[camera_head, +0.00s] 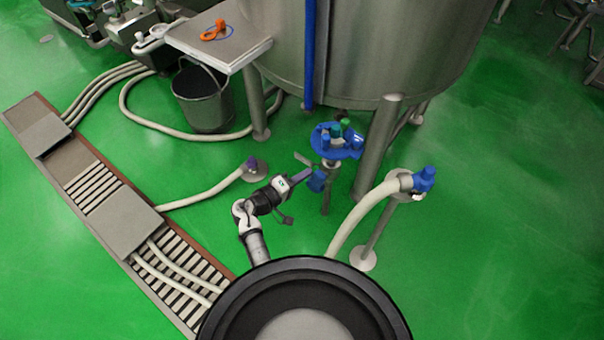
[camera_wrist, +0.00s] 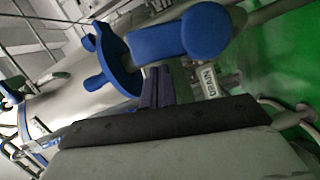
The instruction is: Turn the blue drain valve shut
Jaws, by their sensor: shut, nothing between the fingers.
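The blue drain valve handle (camera_wrist: 172,38) is a thick bar with a rounded end, close in front of my wrist camera. A tag (camera_wrist: 209,82) reading DRAIN hangs just below its right end. My gripper (camera_wrist: 158,76) has purple fingers, shut and empty. Their tips are just below the handle's left part in the wrist view; I cannot tell whether they touch it.
A blue wheel-like part (camera_wrist: 112,62) is left of the handle; a blue cluster (camera_head: 336,141) is above my gripper in the head view. A tank leg (camera_head: 377,150) stands to the right, with a hose and blue fitting (camera_head: 425,178) beyond.

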